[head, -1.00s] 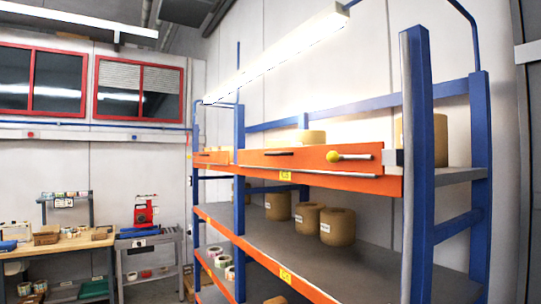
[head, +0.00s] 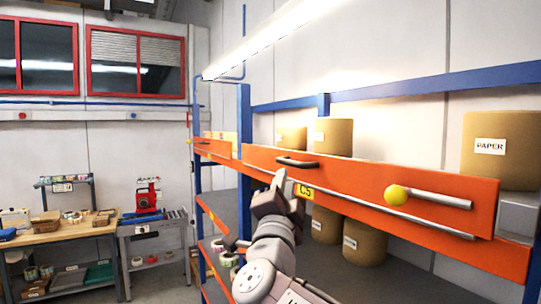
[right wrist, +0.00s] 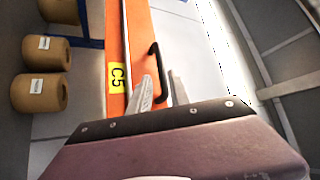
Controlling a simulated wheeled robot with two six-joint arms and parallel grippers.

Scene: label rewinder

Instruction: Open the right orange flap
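The right orange flap (head: 350,182) is a long panel on the front of the blue rack's upper shelf, standing upright. A black bar handle (head: 297,162) is on its upper left part. A yellow knob on a grey rod (head: 397,194) is at its right end. My right gripper (head: 282,184) is in front of the flap, just below the handle. In the right wrist view, my right gripper's two fingers (right wrist: 160,90) are apart, and the black handle (right wrist: 157,72) appears between their tips; contact cannot be told. My left gripper is not seen.
A yellow C5 label (head: 304,191) is on the orange beam below the flap. Brown paper rolls (head: 500,150) stand behind the flap and on the shelf below. Another orange flap (head: 212,147) is farther left. A workbench (head: 60,235) stands at the far left.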

